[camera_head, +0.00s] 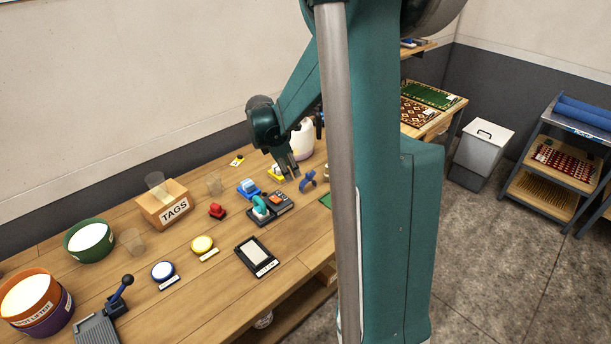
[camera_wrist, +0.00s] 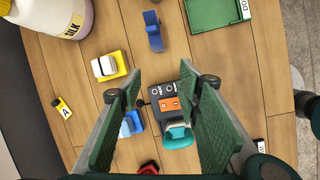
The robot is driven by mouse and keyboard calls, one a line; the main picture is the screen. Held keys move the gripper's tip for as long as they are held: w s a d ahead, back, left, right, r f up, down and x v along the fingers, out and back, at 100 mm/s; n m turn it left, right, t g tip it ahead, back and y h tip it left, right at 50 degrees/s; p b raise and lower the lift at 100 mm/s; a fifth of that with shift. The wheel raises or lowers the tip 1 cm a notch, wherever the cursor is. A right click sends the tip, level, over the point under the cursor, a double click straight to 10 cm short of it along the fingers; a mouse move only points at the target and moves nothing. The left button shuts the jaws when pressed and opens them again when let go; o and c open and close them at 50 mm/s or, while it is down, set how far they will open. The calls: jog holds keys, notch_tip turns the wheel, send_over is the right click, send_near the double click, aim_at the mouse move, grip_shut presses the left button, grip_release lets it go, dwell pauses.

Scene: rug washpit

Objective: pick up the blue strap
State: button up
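Two blue things are on the wooden table, and I cannot tell surely which is the strap. One is a small blue piece with a white part, seen in the head view (camera_head: 248,187) and, partly behind my left finger, in the wrist view (camera_wrist: 131,124). The other is a darker blue upright piece, in the head view (camera_head: 308,180) and at the top of the wrist view (camera_wrist: 153,31). My gripper (camera_head: 289,169) is above the table; in the wrist view its two fingers (camera_wrist: 162,86) are wide apart with nothing held.
A dark device with an orange panel (camera_wrist: 170,103) and a teal roll (camera_wrist: 178,136) lie below the fingers. A yellow piece (camera_wrist: 110,67), a white jug (camera_wrist: 58,14) and a green tray (camera_wrist: 212,14) are close by. A red piece (camera_head: 217,211) is left.

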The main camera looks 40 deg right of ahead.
aim_at(307, 175)
jog(key=d+f, duration=0.1)
jog(key=d, duration=0.1)
jog(key=d+f+n+p, duration=0.1)
jog(key=d+f, duration=0.1)
jog(key=d, duration=0.1)
jog(key=w+d+f+n+g+p, duration=0.1)
jog(key=d, duration=0.1)
jog(key=shift+d+f, duration=0.15)
jog(key=shift+d, duration=0.1)
jog(key=shift+x, duration=1.3)
jog(key=shift+d+f, duration=0.1)
jog(key=shift+b+x, duration=0.3)
jog(key=shift+x, duration=2.15)
jog(key=shift+d, duration=0.15)
jog(key=c, duration=0.9)
